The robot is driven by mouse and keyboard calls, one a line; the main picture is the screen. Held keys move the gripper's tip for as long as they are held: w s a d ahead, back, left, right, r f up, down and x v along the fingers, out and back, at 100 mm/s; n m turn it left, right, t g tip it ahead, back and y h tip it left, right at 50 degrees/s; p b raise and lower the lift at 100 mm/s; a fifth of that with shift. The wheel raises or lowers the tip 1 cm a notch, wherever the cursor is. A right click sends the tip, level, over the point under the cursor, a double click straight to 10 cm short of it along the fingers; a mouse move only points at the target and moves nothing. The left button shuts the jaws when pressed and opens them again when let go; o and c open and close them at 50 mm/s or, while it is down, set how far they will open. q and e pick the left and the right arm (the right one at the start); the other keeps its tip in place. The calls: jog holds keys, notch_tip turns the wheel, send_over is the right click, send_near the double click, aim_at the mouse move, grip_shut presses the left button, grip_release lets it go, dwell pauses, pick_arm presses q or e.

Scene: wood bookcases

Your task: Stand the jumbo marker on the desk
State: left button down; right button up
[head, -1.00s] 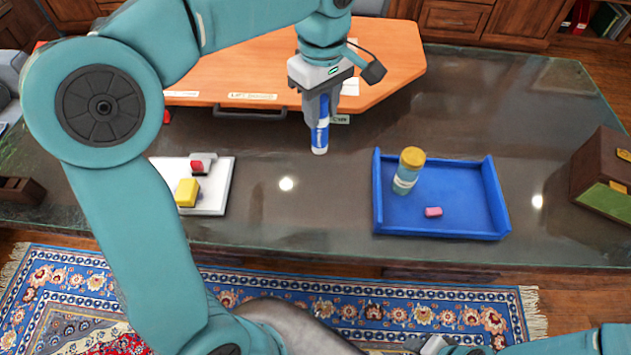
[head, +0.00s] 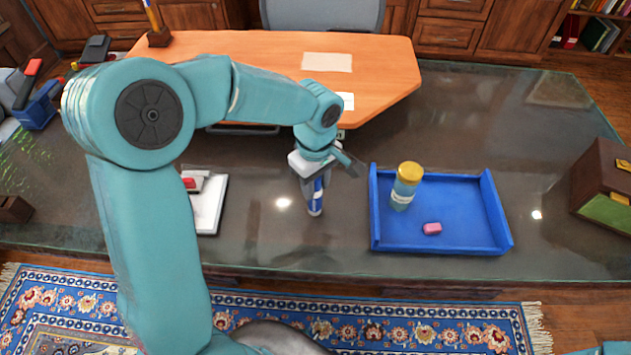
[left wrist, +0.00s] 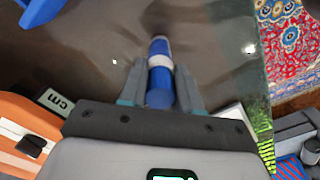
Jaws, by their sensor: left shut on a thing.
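The blue and white jumbo marker (head: 315,207) is upright, between the fingers of my left gripper (head: 314,190). Its lower end is at or just above the dark glossy desk (head: 480,120); I cannot tell if it touches. In the left wrist view, the marker (left wrist: 160,48) runs between both fingers of my left gripper (left wrist: 160,78), which is shut on it. The marker's upper part is partly hidden by the gripper in the head view. My right gripper is out of view.
Right of the marker is a blue tray (head: 443,247) holding a yellow-capped jar (head: 405,187) and a pink eraser (head: 432,228). Left is a white board (head: 208,213), partly behind my arm. An orange board (head: 260,50) lies behind. A brown box (head: 606,180) stands far right.

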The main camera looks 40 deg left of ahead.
pick_arm(q)
jog(key=shift+s+r, duration=0.1)
jog(key=shift+s, duration=0.05)
jog(key=shift+f, duration=0.25)
jog(key=c, duration=0.8)
grip_release()
jog(key=shift+r, duration=0.1)
jog(key=shift+r, duration=0.15)
jog(key=shift+r, duration=0.35)
notch_tip(320, 180, up, 11)
jog(key=shift+r+p, duration=0.2)
jog(key=shift+p, duration=0.4)
